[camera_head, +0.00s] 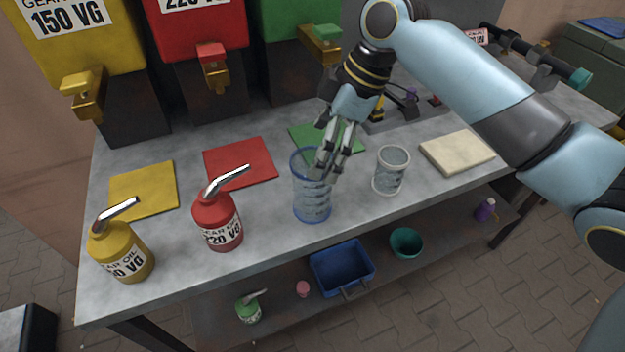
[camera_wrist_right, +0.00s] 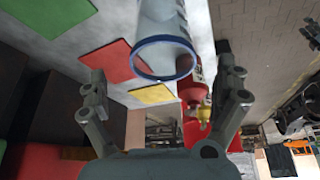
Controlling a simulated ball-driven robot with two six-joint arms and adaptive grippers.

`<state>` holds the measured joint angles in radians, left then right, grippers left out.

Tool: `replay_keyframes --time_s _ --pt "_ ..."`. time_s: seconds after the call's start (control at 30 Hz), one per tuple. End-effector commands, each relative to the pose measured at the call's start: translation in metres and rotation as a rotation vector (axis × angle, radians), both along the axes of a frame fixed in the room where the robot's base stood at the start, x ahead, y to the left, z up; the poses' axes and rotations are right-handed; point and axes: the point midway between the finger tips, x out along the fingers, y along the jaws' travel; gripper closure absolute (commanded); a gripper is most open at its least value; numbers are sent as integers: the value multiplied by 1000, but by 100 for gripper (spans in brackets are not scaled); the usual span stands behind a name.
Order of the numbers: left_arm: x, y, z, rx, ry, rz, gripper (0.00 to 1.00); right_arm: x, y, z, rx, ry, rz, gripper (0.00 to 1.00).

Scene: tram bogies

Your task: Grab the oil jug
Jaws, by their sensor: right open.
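A tall clear jug with a blue rim (camera_head: 311,207) stands upright at the front middle of the grey table. My right gripper (camera_head: 328,170) reaches down at its upper right, partly hiding it. In the right wrist view, the clear jug's blue rim (camera_wrist_right: 165,76) shows between the spread fingers of my open right gripper (camera_wrist_right: 163,70); I cannot tell if they touch it. A red oil can (camera_head: 218,220) and a yellow oil can (camera_head: 121,251), both with metal spouts, stand to the left. My left gripper is not in view.
A smaller clear cup (camera_head: 390,172) stands right of the jug, near a cream pad (camera_head: 457,152). Yellow (camera_head: 143,190), red (camera_head: 240,164) and green (camera_head: 350,135) mats lie behind. A green oil can (camera_head: 248,308) and blue bin (camera_head: 341,268) sit below.

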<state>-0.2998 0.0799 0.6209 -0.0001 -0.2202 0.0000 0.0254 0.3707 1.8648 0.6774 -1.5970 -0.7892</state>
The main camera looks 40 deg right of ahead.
Motion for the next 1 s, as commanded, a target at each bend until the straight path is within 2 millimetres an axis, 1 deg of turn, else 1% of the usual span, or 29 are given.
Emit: replay_keyframes --time_s 0.03,0.1,0.33,0.47,0.5,0.6,0.7,0.87,1.0 --pt "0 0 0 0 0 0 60 2 4 -9 5 2 -3 0" --pt "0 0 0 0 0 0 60 4 7 -18 4 2 -3 0" --pt "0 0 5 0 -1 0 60 8 14 -36 2 1 -5 0" --pt "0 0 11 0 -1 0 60 12 24 -54 3 3 -5 0" --pt "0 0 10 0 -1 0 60 14 25 -61 2 1 -5 0" --pt "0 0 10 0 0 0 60 16 28 -71 0 0 -5 0" --pt "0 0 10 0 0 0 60 16 29 -75 0 0 -3 0" --pt "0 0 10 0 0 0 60 16 28 -74 -1 0 -4 0" --pt "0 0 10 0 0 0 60 16 28 -74 -2 -1 -4 19"
